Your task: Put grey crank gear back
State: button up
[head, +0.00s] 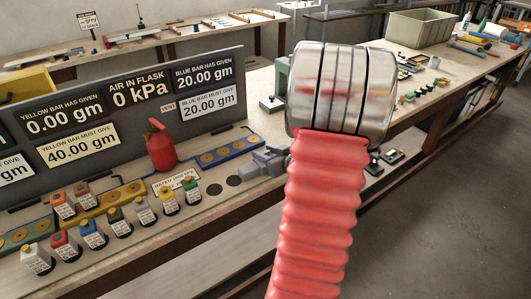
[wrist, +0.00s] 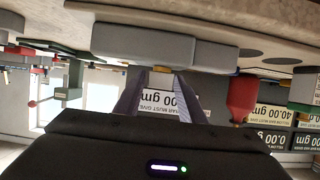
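I cannot pick out the grey crank gear for certain in either view. A grey block-like thing (head: 265,163) shows on the bench left of my arm in the head view; I cannot tell whether it is a fixture or part of my gripper. The wrist view is upside down. A long grey slab (wrist: 150,42) lies close beyond the fingertips. My arm hides part of the bench in the head view.
A red flask (head: 161,147) stands before the dark sign board (head: 140,100). Several small labelled bottles (head: 92,234) stand at the left. A blue rail with brass discs (head: 240,146) runs behind. Dark round spots (head: 215,190) mark the bench. A crate (head: 420,27) stands far right.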

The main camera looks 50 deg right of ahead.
jog(key=shift+o, duration=1)
jog(key=shift+r, duration=0.1)
jog(key=shift+s+r, duration=0.1)
jog(key=v, duration=1.1)
jog(key=shift+s+r, duration=0.15)
jog(key=shift+s, duration=0.15)
jog(key=shift+a, duration=0.1)
